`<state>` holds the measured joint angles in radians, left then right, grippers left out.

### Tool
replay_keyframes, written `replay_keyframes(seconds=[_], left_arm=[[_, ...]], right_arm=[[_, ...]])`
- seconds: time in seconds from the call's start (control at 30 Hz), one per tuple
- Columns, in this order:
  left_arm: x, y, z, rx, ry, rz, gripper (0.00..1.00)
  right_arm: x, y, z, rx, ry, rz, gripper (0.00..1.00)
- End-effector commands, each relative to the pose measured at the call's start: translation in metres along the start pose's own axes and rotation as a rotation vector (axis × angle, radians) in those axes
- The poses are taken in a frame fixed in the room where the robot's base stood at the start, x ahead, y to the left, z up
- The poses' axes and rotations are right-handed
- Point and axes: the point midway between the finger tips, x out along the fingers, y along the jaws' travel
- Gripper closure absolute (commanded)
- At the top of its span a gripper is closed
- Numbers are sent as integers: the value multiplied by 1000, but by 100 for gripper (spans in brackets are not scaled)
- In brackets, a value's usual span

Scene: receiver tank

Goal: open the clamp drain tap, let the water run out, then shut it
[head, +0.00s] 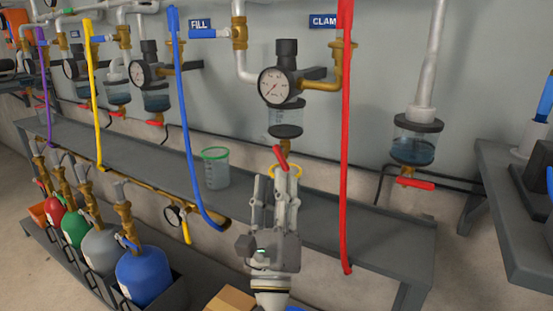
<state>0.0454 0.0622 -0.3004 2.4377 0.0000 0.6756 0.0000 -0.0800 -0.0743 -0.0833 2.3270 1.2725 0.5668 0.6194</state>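The CLAMP sign (323,21) is at the top, right of the middle. Left of it hangs a unit with a round gauge (275,86) and a clear bowl (285,116). Water in that bowl is hard to make out. Below the bowl is the drain tap with a red lever (280,157), slanting down to the right. My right gripper (284,176) points up from below, its fingertips close to the lever's lower end. Its fingers stand apart. I cannot tell whether they touch the lever. My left gripper is not in view.
A red hose (346,150) hangs just right of the tap, a blue hose (185,110) to the left. A green-rimmed beaker (215,168) stands on the grey shelf (335,222). Another bowl (414,142) with blue water hangs at the right. Gas bottles stand lower left.

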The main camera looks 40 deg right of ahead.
Motion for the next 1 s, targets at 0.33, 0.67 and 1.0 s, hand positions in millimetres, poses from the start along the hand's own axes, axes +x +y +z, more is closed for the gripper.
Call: replay_keyframes(seconds=[0.33, 0.67, 1.0], left_arm=[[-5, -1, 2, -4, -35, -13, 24], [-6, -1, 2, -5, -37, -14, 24], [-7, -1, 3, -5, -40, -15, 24]], right_arm=[[51, -1, 1, -2, -1, -1, 70], [57, 0, 1, -2, -2, 1, 70], [57, 0, 1, -2, -2, 1, 100]])
